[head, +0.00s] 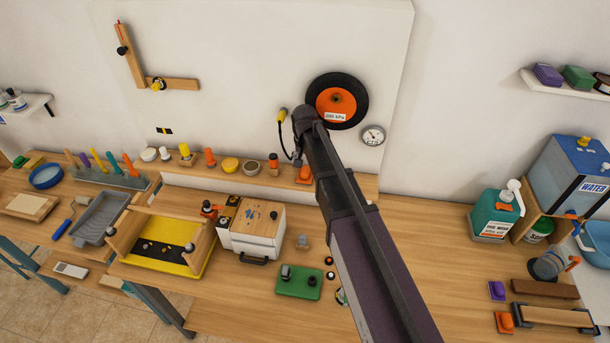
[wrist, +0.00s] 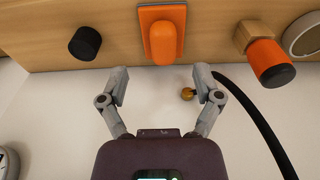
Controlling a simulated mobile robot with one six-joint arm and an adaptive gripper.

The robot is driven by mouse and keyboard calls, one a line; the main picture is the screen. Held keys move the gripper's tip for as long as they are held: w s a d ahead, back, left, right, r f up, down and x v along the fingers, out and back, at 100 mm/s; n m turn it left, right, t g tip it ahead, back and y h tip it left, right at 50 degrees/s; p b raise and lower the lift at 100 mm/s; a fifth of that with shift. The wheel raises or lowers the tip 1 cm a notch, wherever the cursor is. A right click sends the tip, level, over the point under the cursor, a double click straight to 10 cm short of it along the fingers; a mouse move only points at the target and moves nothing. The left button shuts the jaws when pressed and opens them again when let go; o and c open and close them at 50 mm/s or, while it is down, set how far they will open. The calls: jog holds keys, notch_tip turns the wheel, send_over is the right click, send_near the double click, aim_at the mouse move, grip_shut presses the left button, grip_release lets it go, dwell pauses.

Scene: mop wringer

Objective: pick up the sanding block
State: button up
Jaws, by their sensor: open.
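An orange block with a rounded raised grip on a flat base, which looks like the sanding block (wrist: 161,35), is on the wooden shelf at the top middle of the wrist view. It also shows on the wall shelf in the head view (head: 304,174), close to my arm. My gripper (wrist: 160,82) is open and empty in the wrist view. Its two fingers are spread apart, with the block beyond their tips, roughly centred between them. I see no contact. In the head view the fingers cannot be made out clearly.
A black cable (wrist: 258,125) curves beside my gripper. A black and orange disc (head: 350,88) hangs on the wall above. The bench (head: 430,260) has clear space at right.

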aim_at(305, 169)
jog(key=shift+a+f, duration=0.1)
jog(key=shift+f, duration=0.05)
jog(key=f+b, duration=0.1)
jog(key=w+f+b, duration=0.1)
jog(key=f+b, duration=0.1)
jog(key=shift+w+f+b, duration=0.1)
jog(key=shift+f+b, duration=0.8)
jog(key=shift+b, duration=0.15)
grip_shut()
